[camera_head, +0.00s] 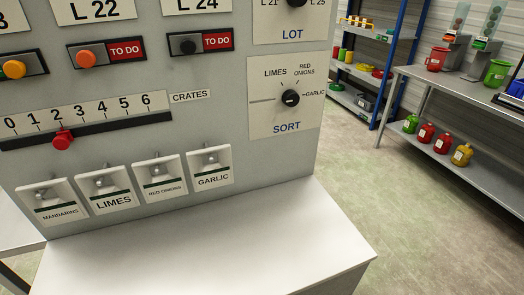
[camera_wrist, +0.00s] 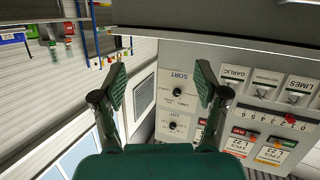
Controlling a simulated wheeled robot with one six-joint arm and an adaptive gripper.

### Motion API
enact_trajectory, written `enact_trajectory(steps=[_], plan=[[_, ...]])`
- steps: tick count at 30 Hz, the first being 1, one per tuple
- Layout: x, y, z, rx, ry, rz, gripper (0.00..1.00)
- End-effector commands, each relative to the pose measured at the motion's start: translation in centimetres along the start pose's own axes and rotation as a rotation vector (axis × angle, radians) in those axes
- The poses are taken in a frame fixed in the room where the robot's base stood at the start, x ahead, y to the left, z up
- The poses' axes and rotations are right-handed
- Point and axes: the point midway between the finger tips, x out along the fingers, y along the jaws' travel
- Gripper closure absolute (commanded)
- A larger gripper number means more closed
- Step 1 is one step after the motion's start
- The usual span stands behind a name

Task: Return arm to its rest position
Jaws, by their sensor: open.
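My gripper (camera_wrist: 160,84) shows in the wrist view with its two green-padded fingers spread wide and nothing between them. The wrist view is turned upside down, and the control panel (camera_wrist: 215,65) lies beyond the fingers, apart from them. The SORT knob (camera_wrist: 177,91) shows in the gap between the fingers. In the head view the grey control panel (camera_head: 235,75) fills the left and middle, with the black SORT knob (camera_head: 290,97) at its right side. My arm and gripper do not show in the head view.
The red crates slider (camera_head: 62,139) stands near 2. Several labelled toggle switches (camera_head: 110,189) line the panel's bottom, above a white ledge (camera_head: 210,250). A metal shelf table (camera_head: 455,90) with coloured containers stands at right. Floor (camera_head: 400,215) between is clear.

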Motion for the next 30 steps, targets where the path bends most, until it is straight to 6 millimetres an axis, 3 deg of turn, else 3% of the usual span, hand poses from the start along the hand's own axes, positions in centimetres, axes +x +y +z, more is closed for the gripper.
enact_trajectory(steps=[1,6,12,18,30], plan=[[-1.7,-0.2,0.6,0.007,-0.013,-0.004,0.27],[-6.5,-0.5,1.3,0.036,-0.023,-0.016,0.27],[-10.8,-0.8,1.3,0.06,-0.029,-0.041,0.27],[-12.3,-0.9,1.0,0.071,-0.028,-0.055,0.27],[-12.3,-0.9,1.0,0.071,-0.028,-0.055,0.27]])
